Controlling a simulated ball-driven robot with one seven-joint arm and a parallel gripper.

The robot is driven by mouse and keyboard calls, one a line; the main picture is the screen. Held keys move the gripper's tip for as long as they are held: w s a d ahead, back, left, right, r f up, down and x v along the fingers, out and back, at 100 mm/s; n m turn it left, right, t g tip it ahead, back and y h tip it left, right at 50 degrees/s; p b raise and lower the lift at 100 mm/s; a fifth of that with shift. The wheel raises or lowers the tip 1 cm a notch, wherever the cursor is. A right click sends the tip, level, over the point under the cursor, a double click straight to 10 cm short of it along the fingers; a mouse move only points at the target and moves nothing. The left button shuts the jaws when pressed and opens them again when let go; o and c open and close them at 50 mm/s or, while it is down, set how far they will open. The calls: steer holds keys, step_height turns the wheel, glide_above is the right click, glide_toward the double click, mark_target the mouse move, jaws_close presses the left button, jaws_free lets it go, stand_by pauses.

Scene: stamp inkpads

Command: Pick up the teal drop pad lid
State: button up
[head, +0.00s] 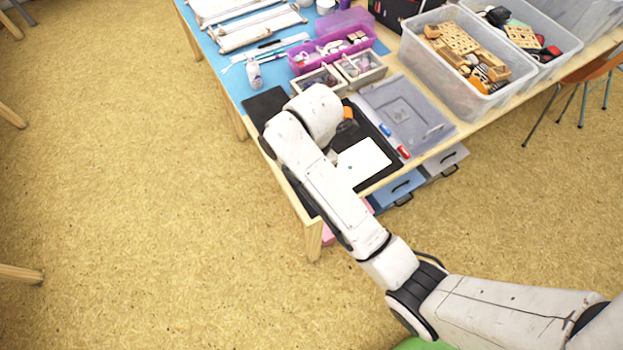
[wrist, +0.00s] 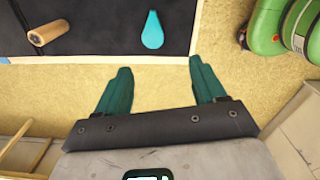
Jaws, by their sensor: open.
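The teal drop pad lid (wrist: 152,30) is a flat teardrop shape. It lies on a black mat (wrist: 105,15) near the mat's edge, at the top middle of the wrist view, with its point toward the top. My gripper (wrist: 160,66) is open and empty, its two dark teal fingers spread wide. In the wrist view the fingertips are below the lid and apart from it, over the tan floor beyond the table edge. In the head view my arm hides the lid and the gripper.
A wooden roller (wrist: 47,32) lies on the mat left of the lid. White paper (head: 363,162) rests on the table, near red and blue markers. A grey lidded box (head: 405,112), small trays and clear bins (head: 468,90) stand behind. Floor left of the table is open.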

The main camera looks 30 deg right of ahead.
steer(key=shift+n, duration=0.6)
steer(key=f, duration=0.2)
steer(key=w+f, duration=0.1)
steer(key=f, duration=0.1)
steer(key=shift+w+a+f, duration=0.1)
steer(key=shift+w+f, duration=0.05)
steer(key=shift+f, duration=0.2)
steer(key=shift+d+f+p, duration=0.15)
steer(key=shift+f+p, duration=0.1)
steer(key=shift+f, duration=1.1)
steer(key=shift+d+f+p, duration=0.15)
steer(key=shift+f+p, duration=0.05)
steer(key=shift+f, duration=1.15)
steer(key=c, duration=1.1)
steer(key=shift+c, duration=0.2)
steer(key=shift+r, duration=0.15)
